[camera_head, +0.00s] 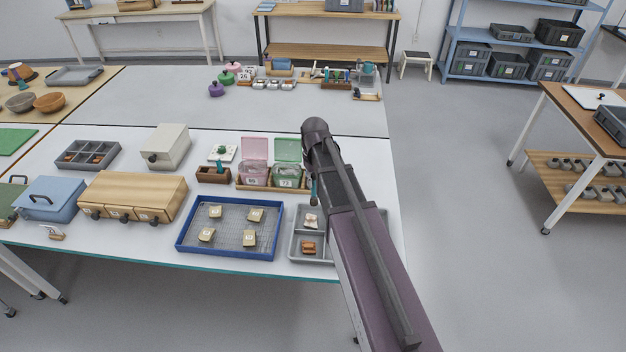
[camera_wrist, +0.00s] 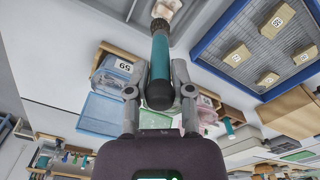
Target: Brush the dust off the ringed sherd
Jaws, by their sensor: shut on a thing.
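My gripper (camera_wrist: 160,80) is shut on a brush (camera_wrist: 160,58) with a teal handle and pale tip. In the head view the brush (camera_head: 313,189) hangs nearly upright under my gripper, which is partly hidden by my arm. A pale pinkish sherd (camera_head: 311,220) lies in the back part of a grey divided tray (camera_head: 296,243). The brush tip overlaps this sherd (camera_wrist: 169,9) in the wrist view; I cannot tell whether they touch. A brown sherd (camera_head: 308,247) lies in the front part. I cannot make out a ring on any sherd.
A blue mesh tray (camera_head: 228,253) with several labelled sherds stands left of the grey tray. Pink (camera_head: 254,175) and green (camera_head: 288,176) open-lidded boxes stand behind. A wooden drawer box (camera_head: 133,190) is farther left. The tabletop beyond (camera_head: 300,115) is mostly clear.

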